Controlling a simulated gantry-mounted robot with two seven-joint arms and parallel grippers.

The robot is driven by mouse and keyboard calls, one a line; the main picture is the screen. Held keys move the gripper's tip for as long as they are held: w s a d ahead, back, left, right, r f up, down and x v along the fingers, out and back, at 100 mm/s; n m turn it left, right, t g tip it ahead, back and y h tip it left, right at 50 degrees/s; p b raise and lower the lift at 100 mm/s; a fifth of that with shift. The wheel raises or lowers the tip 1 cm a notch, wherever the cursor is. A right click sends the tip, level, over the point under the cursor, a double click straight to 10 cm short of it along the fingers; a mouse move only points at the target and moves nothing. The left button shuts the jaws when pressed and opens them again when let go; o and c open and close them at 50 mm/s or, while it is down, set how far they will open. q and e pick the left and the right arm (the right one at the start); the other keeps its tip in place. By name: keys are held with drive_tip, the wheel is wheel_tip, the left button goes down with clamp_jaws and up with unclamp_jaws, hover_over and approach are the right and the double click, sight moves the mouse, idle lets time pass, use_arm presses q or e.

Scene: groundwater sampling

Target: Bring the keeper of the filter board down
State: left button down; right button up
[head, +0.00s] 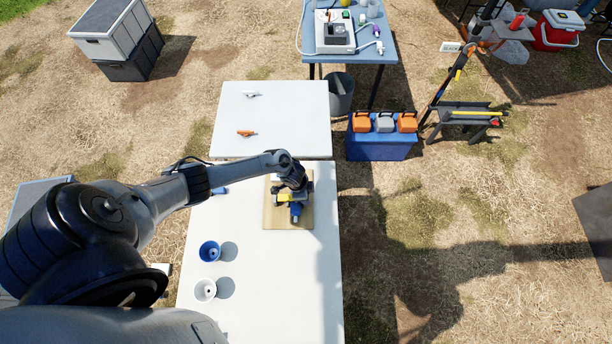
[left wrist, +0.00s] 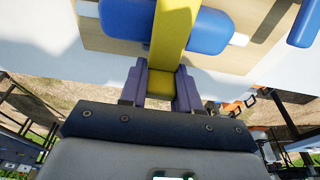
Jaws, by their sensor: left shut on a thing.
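The filter board (head: 271,217) is a light wooden panel lying on the white table. The keeper (head: 284,197) is a yellow bar; in the left wrist view the keeper (left wrist: 174,30) runs across a blue cylinder (left wrist: 206,32) with white ends. My left gripper (head: 291,186) is over the board and hides part of it. In the left wrist view my left gripper (left wrist: 160,86) is shut on the keeper's near end, one finger on each side. I cannot tell whether the keeper touches the cylinder. My right gripper is in neither view.
A blue cup (head: 209,251) and a white cup (head: 205,290) stand on the white table (head: 260,300), left of the board. A second white table (head: 290,105) behind holds two small valve-like pieces. A blue case (head: 381,147) with orange and grey boxes stands to the right.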

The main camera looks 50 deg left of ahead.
use_arm(q)
drive_tip(key=shift+s+a+f, duration=0.1)
drive_tip(key=shift+s+a, duration=0.05)
drive_tip(key=c, duration=0.8)
unclamp_jaws()
drive_tip(key=shift+r, duration=0.2)
drive_tip(key=shift+r, duration=0.25)
drive_tip(key=p+v, duration=0.2)
drive_tip(key=v, duration=0.8)
drive_tip(key=shift+s, duration=0.1)
